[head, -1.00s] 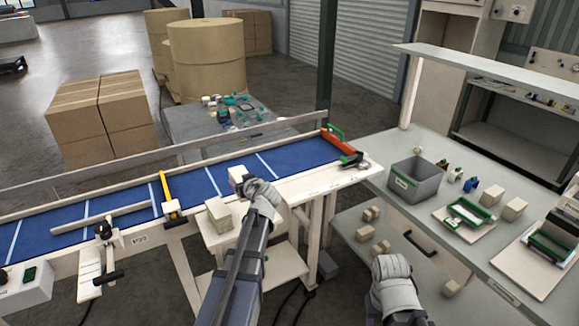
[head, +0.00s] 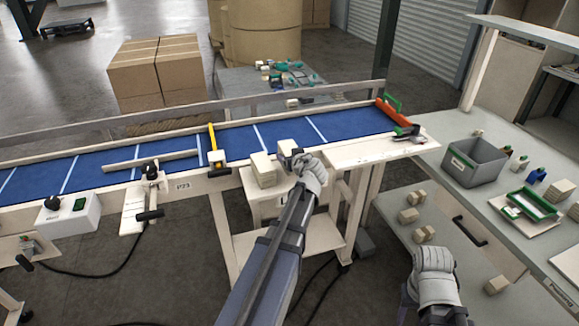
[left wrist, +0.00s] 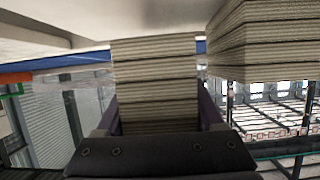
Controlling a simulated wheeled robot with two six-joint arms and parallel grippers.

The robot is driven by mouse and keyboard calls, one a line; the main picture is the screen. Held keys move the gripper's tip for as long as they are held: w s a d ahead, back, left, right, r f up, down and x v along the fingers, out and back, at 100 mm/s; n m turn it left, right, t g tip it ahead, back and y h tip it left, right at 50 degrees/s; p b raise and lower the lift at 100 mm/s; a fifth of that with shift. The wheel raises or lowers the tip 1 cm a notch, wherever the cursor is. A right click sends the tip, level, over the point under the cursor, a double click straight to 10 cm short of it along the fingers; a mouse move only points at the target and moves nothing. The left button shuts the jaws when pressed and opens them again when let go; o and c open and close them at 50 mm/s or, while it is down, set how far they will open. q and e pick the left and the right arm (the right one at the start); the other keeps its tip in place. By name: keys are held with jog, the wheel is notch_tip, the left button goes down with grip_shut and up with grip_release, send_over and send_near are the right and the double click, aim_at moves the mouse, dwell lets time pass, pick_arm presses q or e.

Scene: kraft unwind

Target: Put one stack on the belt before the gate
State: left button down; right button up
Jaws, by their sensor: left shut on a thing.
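My left gripper (head: 292,158) is shut on a pale layered stack (head: 287,148), just in front of the belt's near edge. In the left wrist view the held stack (left wrist: 155,80) fills the space between the jaws. A second stack (head: 264,170) stands on the small shelf just left of the gripper; it also shows in the left wrist view (left wrist: 245,40). The blue belt (head: 270,137) runs across behind them. The yellow gate (head: 213,145) reaches over the belt, left of both stacks. My right gripper (head: 436,262) hangs low at the right; its jaws are hidden.
A pale guide bar (head: 150,160) lies across the belt left of the gate. An orange and green device (head: 392,110) is at the belt's right end. A grey bin (head: 474,163) stands on the right bench. Belt between gate and right end looks clear.

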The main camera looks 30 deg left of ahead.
pick_arm(q)
jog(key=shift+f+b, duration=1.1)
jog(key=shift+f, duration=0.4)
jog(key=shift+f, duration=0.1)
jog(key=shift+f+b, duration=0.15)
jog(key=shift+b, duration=0.15)
grip_release()
jog(key=shift+r+p, duration=0.35)
jog(key=p+v, duration=0.4)
jog(key=v, duration=0.8)
